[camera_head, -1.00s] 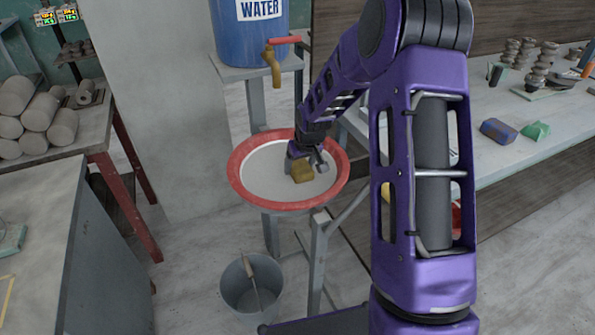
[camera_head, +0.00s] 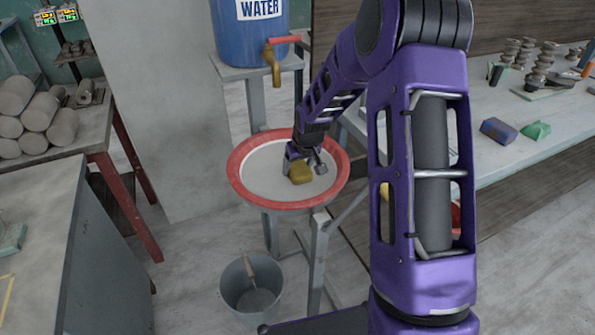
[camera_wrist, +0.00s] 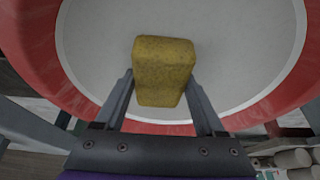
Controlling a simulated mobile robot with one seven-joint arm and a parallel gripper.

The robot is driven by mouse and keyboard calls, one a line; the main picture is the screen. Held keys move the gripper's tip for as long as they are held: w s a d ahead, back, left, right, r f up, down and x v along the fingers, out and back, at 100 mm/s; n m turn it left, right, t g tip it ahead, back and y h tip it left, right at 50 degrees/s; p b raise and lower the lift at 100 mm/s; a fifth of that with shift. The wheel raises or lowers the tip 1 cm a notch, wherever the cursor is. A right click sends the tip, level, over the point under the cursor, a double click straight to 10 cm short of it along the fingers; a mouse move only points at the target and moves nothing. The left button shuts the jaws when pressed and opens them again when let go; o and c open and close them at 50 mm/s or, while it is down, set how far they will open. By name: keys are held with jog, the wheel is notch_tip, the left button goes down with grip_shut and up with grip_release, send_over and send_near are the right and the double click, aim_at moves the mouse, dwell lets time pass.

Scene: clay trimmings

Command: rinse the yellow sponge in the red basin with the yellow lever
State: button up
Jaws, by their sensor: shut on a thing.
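The yellow sponge (camera_head: 301,174) is held by my gripper (camera_head: 304,165) over the pale inside of the red basin (camera_head: 238,187). In the wrist view the sponge (camera_wrist: 163,68) sits between the two fingers of my gripper (camera_wrist: 160,84), with the basin's red rim (camera_wrist: 85,60) around it. I cannot tell whether the sponge touches the basin floor. A brass-yellow tap (camera_head: 274,72) with a red lever (camera_head: 285,40) sticks out of the blue water barrel (camera_head: 240,32) above the basin. No stream shows under the tap. I see no yellow lever.
A grey bucket (camera_head: 231,290) with a stick in it stands on the floor below the basin stand. A table with clay rolls (camera_head: 34,110) is at the left. The right bench (camera_head: 490,165) holds a blue block (camera_head: 498,130) and a green block (camera_head: 536,130).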

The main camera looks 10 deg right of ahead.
aim_at(299, 164)
jog(key=shift+w+d, duration=0.1)
jog(key=shift+w+d, duration=0.15)
jog(key=shift+w, duration=0.05)
jog(key=shift+r+p, duration=3)
jog(key=shift+r, duration=1.55)
